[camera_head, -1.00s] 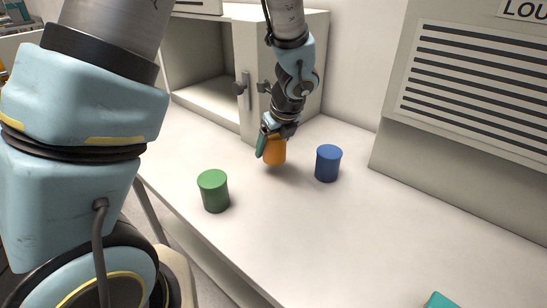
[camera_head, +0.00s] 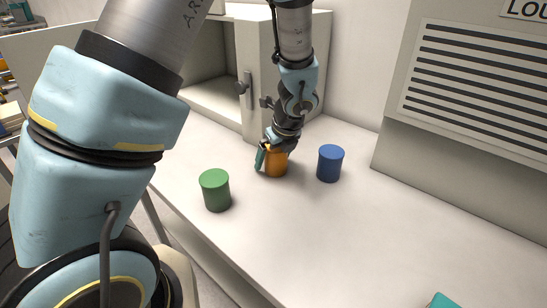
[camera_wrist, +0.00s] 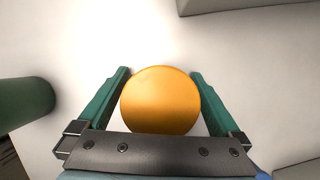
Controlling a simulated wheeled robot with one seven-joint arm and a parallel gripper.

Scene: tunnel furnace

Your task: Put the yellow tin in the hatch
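The yellow tin (camera_head: 276,163), orange-yellow in the pictures, appears to stand upright on the white worktop. My gripper (camera_head: 269,160) points down over it. In the wrist view the round top of the tin (camera_wrist: 160,100) lies between the two green fingers of my gripper (camera_wrist: 161,82), with a narrow gap on each side, so the gripper is open around it. In the head view the gripper hides the upper part of the tin. The hatch is likely the open compartment (camera_head: 212,100) of the pale cabinet behind and left; the arm and cabinet door hide part of it.
A green tin (camera_head: 215,190) stands left and in front of the gripper, and a blue tin (camera_head: 330,163) stands close on its right. A louvred panel (camera_head: 470,85) rises at the right. A teal object (camera_head: 441,300) shows at the bottom edge.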

